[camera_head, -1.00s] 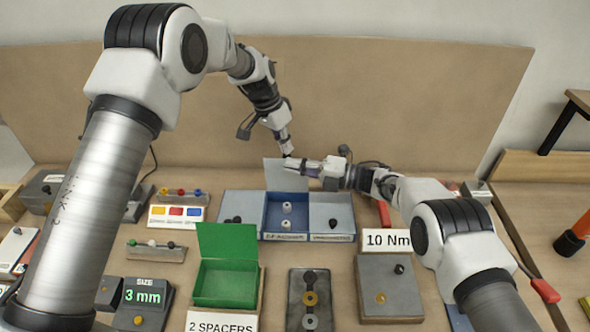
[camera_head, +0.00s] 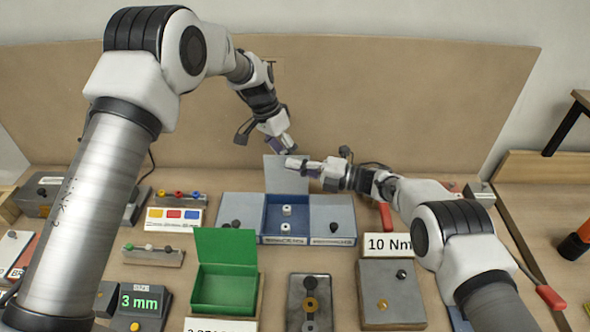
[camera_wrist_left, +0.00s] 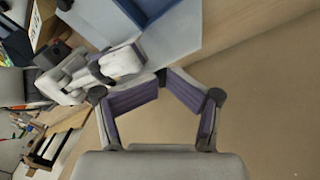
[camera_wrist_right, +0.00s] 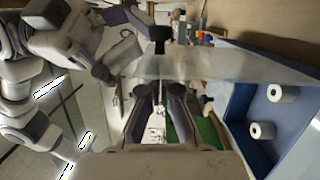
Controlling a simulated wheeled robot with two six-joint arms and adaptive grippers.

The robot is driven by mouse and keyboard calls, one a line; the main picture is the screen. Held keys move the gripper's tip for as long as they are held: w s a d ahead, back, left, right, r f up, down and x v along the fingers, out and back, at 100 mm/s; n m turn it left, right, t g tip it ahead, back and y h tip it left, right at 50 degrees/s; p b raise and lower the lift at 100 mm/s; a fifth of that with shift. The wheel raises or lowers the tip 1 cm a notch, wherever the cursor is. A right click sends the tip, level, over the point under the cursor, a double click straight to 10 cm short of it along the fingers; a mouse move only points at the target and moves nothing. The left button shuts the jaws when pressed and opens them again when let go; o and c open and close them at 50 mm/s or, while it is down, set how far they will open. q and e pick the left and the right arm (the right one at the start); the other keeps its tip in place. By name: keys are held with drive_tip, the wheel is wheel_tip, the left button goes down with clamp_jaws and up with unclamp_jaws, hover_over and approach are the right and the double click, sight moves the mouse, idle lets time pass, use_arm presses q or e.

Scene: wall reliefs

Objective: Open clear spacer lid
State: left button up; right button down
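The clear spacer lid (camera_head: 277,174) stands upright at the back of a blue box (camera_head: 275,236) holding two white spacers. In the right wrist view it is a see-through panel (camera_wrist_right: 225,65) across the fingertips, beside the box (camera_wrist_right: 292,135). My left gripper (camera_head: 286,149) is at the lid's top edge; in its wrist view the knuckles are spread and the tips (camera_wrist_left: 162,77) come close together, so its grip is unclear. My right gripper (camera_head: 291,163) is at the lid's upper right; its fingers (camera_wrist_right: 161,90) show a narrow gap.
Grey lidded boxes with black knobs flank the blue box, one left (camera_head: 238,213) and one right (camera_head: 333,214). A green open box (camera_head: 225,290) stands in front, beside a grey block with rings (camera_head: 310,300). A tan panel (camera_head: 400,100) rises behind.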

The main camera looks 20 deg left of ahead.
use_arm(q)
drive_tip(key=v, duration=0.7)
use_arm(e)
drive_tip(key=d, duration=1.2)
